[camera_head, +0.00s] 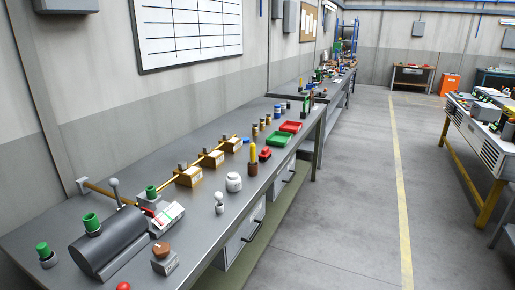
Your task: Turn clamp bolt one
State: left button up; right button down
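A grey workbench (128,180) runs from the lower left away to the back. Along it lies a thin brass rod (150,190) that passes by three tan blocks: a near one (188,178), a middle one (212,160) and a far one (233,145). Each block has a small grey top piece that looks like a bolt or clamp head. I cannot tell which is clamp bolt one. A dark grey cylinder (110,245) lies at the near end, with a green cap (91,222) above it. Neither of my grippers is in view.
A white gauge-like box (167,216), a brown-knobbed block (162,255), a white jar (234,182), a green tray (279,139) and a red tray (290,127) stand on the bench. The floor (350,200) to its right is clear. Another bench (488,150) stands at far right.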

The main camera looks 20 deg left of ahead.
aim_at(182, 165)
jog(key=i+l, duration=0.1)
jog(key=i, duration=0.35)
jog(key=i+l+u, duration=0.15)
jog(key=i, duration=0.25)
jog(key=i+l, duration=0.1)
jog(key=i, duration=0.35)
jog(key=i+l+u, duration=0.15)
jog(key=i, duration=0.25)
